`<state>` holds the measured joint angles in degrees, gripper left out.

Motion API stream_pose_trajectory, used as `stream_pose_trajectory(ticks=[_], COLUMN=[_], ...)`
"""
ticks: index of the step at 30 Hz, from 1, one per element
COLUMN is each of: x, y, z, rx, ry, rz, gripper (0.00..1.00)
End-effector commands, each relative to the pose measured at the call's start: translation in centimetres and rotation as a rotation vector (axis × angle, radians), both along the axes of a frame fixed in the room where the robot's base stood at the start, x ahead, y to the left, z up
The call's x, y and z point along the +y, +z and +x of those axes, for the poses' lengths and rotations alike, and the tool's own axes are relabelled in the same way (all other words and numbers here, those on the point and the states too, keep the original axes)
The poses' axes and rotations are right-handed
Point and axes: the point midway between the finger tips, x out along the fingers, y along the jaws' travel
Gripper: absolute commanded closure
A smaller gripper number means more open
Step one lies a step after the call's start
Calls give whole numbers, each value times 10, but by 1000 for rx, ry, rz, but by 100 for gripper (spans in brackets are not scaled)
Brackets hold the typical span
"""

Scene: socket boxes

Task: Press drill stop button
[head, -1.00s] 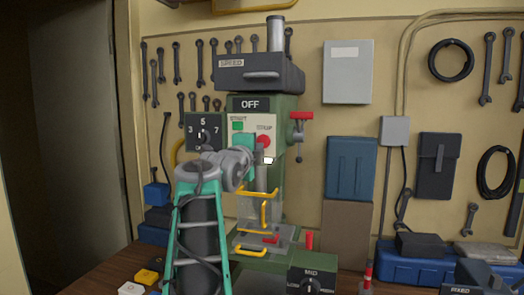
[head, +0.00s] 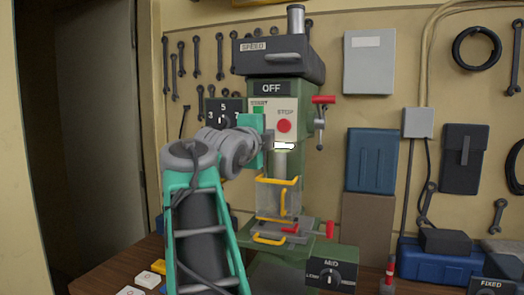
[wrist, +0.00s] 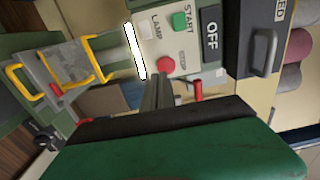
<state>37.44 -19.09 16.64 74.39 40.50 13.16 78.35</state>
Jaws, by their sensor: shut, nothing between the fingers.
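The drill press (head: 285,160) stands on the bench with a light control panel, and its sign reads OFF (head: 272,88). The red round stop button (head: 284,126) sits under the STOP label, right of the green start button (head: 258,109). My gripper (head: 270,138) is just left of and below the stop button in the head view. In the wrist view the red button (wrist: 165,65) lies just beyond the tips of my shut, empty fingers (wrist: 158,80). I cannot tell whether they touch it. The green button (wrist: 179,21) is above the red one.
A red-handled lever (head: 322,110) juts out right of the panel. A yellow-framed guard (head: 278,180) hangs below the panel. A MID dial box (head: 330,275) stands at the front. A SPEED housing (head: 278,58) overhangs the panel. Tools hang on the wall behind.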

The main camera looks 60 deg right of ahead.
Motion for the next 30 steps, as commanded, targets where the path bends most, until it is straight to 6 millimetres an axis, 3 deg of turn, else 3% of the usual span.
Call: stream_pose_trajectory(ticks=[3,9,23,26,28,29,30], x=[27,49,51,51,53,56,62], y=[-3,-2,-1,-3,-14,-21,-42], z=[-6,-12,-14,-13,-7,2,24], rx=[-2,0,7,102,277,382,561], ry=[3,-2,-4,-3,23,63,149], rz=[0,2,1,-16,-13,-14,-17], gripper=[100,100,100,100,100,100,100])
